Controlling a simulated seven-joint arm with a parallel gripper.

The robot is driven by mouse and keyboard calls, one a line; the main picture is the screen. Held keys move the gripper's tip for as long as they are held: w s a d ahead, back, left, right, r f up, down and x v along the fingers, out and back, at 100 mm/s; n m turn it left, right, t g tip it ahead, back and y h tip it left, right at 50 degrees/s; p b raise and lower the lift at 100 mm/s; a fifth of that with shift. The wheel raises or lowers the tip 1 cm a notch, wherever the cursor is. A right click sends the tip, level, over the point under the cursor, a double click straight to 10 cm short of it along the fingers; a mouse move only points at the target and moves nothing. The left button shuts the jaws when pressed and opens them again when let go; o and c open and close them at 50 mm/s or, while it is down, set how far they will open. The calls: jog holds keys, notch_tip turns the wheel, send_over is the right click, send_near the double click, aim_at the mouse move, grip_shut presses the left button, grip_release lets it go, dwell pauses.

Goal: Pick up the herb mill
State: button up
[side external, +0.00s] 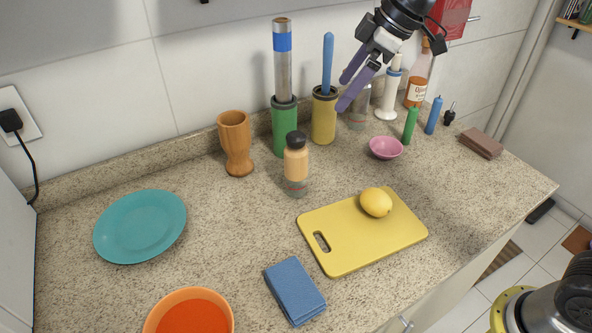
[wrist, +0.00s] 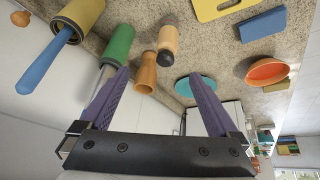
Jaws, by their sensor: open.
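A small jar with a dark cap, tan body and clear lower part (side external: 296,165), which looks like the herb mill, stands upright on the counter in front of the green cylinder. It also shows in the wrist view (wrist: 168,40), beyond my fingertips. My gripper (side external: 346,93) is at the upper right in the side view, above the counter near the yellow cylinder and well apart from the jar. Its two purple fingers are spread with nothing between them, as the wrist view (wrist: 159,78) also shows. A greyish glass container (side external: 358,112) is partly hidden behind a finger.
A green cylinder (side external: 284,130) holding a metal tube, a yellow cylinder (side external: 323,120) with a blue stick, and a wooden cup (side external: 236,140) stand near the wall. A yellow board (side external: 350,240) with a lemon (side external: 376,202) lies in front.

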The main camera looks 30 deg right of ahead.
jog(key=g, duration=0.1)
send_near(296, 160)
jog(key=w+f, duration=0.3)
jog(key=f, duration=0.3)
jog(key=shift+x, duration=3.05)
jog(key=shift+w+d+r, duration=0.1)
grip_shut()
